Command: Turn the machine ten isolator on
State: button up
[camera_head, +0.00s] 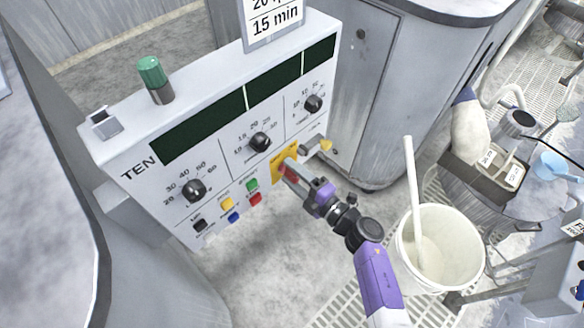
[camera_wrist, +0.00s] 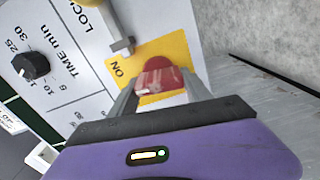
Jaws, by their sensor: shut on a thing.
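The machine ten panel (camera_head: 150,215) is a pale box marked TEN. Its isolator is a red knob (camera_wrist: 160,76) on a yellow plate (camera_head: 279,167), at the panel's lower right. In the wrist view the yellow plate (camera_wrist: 181,45) shows the word ON, left of the knob. My gripper (camera_head: 292,174) reaches the knob from the lower right. In the wrist view my gripper (camera_wrist: 160,90) has a finger on each side of the red knob and is shut on it. The fingers partly hide the knob; I cannot tell which position it points to.
A metal latch (camera_wrist: 121,32) by the word LOCK sits close to the plate. Dials, including a black one (camera_head: 260,142), and several coloured buttons (camera_head: 251,185) are left of the isolator. A white bucket (camera_head: 478,252) stands right of my arm.

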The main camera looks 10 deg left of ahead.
jog(key=m+p, duration=0.2)
jog(key=m, duration=0.2)
jog(key=shift+r+p, duration=0.2)
jog(key=shift+p, duration=0.1)
jog(key=shift+w+d+m+p, duration=0.1)
jog(key=shift+m+p, duration=0.5)
jog(key=shift+m, duration=1.1)
jog(key=o, duration=1.4)
jog(key=shift+c, duration=0.2)
jog(key=p+v, duration=0.2)
jog(key=v, duration=0.5)
jog(key=shift+s+d, duration=0.3)
